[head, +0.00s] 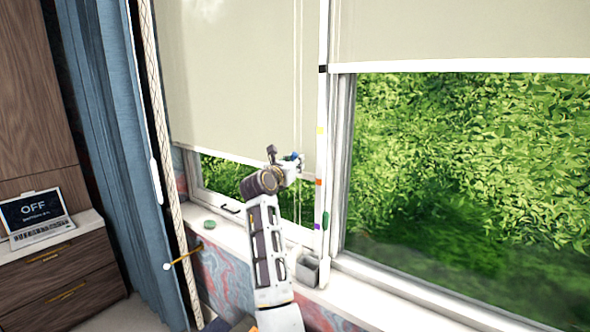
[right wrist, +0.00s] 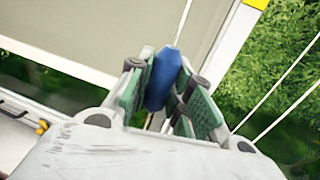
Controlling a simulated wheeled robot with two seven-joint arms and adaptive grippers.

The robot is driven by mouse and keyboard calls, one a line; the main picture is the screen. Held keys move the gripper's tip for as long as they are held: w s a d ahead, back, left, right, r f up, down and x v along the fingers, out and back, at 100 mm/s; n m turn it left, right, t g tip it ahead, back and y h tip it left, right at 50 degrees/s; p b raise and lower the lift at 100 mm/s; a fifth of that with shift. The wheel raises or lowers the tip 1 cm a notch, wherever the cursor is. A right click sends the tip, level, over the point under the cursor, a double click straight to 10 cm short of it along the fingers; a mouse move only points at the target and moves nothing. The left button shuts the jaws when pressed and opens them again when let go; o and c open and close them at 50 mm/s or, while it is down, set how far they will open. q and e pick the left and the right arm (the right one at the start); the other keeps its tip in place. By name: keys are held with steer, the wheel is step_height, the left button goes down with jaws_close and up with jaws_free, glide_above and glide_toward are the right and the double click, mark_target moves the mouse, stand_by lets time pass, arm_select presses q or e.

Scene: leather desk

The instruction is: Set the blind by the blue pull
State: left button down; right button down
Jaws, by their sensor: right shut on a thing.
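The left cream blind (head: 235,70) hangs low over the left window, its bottom edge a little above the sill with a strip of greenery below. Thin white cords (head: 297,40) run down near its right side. The blue pull (right wrist: 162,80) is a small tapered piece on a cord. My right gripper (head: 294,161) is at the blind's lower right. In the right wrist view its green-padded fingers are shut on the blue pull, one on each side. The blue shows only as a small patch in the head view. My left gripper is not in view.
A white post (head: 322,110) with coloured marks stands right of the cords. A right blind (head: 460,30) hangs higher. A grey cup (head: 308,270) and a green disc (head: 209,224) are on the sill. A blue curtain (head: 115,130) and a laptop (head: 35,212) reading OFF are left.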

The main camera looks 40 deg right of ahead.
steer(key=shift+r, duration=0.3)
steer(key=c, duration=1.3)
jaws_free()
steer(key=shift+f, duration=0.1)
steer(key=v, duration=0.7)
steer(key=shift+s+a, duration=0.15)
steer(key=shift+a, duration=0.15)
